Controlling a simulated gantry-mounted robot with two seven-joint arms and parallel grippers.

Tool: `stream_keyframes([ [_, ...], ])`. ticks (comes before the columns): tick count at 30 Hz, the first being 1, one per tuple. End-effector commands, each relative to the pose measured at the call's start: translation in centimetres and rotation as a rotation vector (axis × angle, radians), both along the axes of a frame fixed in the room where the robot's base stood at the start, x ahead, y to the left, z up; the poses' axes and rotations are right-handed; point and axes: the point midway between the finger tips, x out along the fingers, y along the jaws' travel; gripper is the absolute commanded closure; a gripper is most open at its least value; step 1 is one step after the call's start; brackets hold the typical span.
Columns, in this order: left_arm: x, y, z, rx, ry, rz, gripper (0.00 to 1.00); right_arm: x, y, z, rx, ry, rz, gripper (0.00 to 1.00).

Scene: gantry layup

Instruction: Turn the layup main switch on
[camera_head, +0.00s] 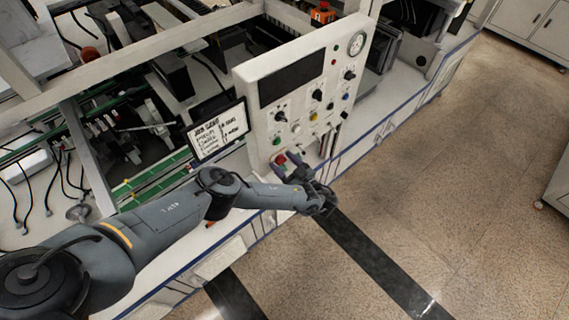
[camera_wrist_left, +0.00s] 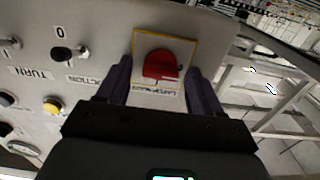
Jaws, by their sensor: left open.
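The layup main switch (camera_wrist_left: 160,64) is a red rotary knob on a plate with a yellow border. In the left wrist view it sits between the two dark fingers of my left gripper (camera_wrist_left: 160,84). A label under it is too blurred to read surely. In the head view the red switch (camera_head: 280,159) shows at the lower left of the white control panel (camera_head: 258,126). My left gripper (camera_head: 286,166) is open in front of it, fingers toward the panel. I cannot tell whether the fingers touch the knob. My right gripper is not in view.
Other knobs and buttons are close by, including a black knob (camera_wrist_left: 62,54) and a yellow button (camera_wrist_left: 54,104). A job card (camera_head: 218,131) stands left of the panel. Machinery lies behind; the floor (camera_head: 470,170) to the right is clear.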

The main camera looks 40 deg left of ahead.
Motion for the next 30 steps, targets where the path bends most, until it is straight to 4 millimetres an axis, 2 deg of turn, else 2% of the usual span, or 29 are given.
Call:
stream_keyframes([
  [5,0.02,-0.02,0.02,0.0,0.0,0.0,0.34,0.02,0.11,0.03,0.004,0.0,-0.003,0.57],
  [6,0.02,-0.03,0.02,0.0,0.0,0.0,0.37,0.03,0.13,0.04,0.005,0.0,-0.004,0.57],
  [15,0.01,-0.05,0.01,0.0,0.0,0.0,0.83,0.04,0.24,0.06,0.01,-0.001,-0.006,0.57],
  [17,0.0,-0.05,0.01,0.0,0.0,0.0,0.9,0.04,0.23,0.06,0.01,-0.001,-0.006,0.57],
  [30,0.04,-0.11,0.06,0.016,0.103,-0.001,0.9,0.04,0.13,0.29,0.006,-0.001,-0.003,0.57],
])
